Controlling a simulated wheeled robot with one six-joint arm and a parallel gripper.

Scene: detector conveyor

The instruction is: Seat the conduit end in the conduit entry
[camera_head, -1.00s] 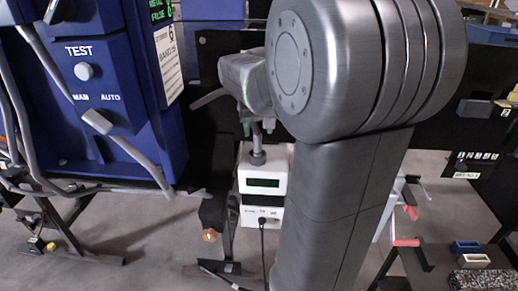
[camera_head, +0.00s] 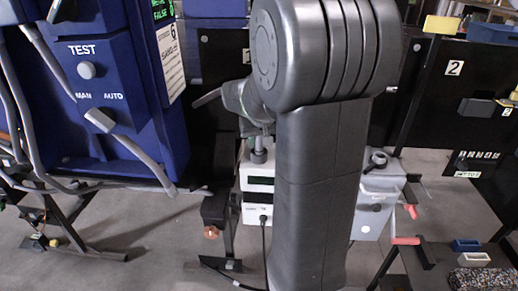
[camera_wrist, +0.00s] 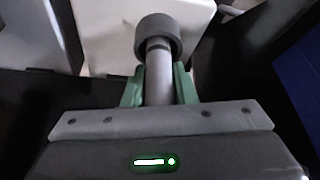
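My gripper (camera_wrist: 159,92) has green fingers closed on both sides of a grey tube with a dark round collar, which looks like the conduit end (camera_wrist: 158,38). In the head view, the collar of this piece (camera_head: 258,156) hangs upright from my gripper, just above or in front of a white box with a display. My arm hides much of my gripper there. I cannot pick out the conduit entry for certain. The blue cabinet (camera_head: 112,70) at left has grey conduits and a TEST button on its face.
The white box (camera_head: 257,214) is partly behind my arm. A grey box (camera_head: 378,208) with a black knob stands right of it. Black panels flank my arm. Small bins (camera_head: 466,246) lie at lower right.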

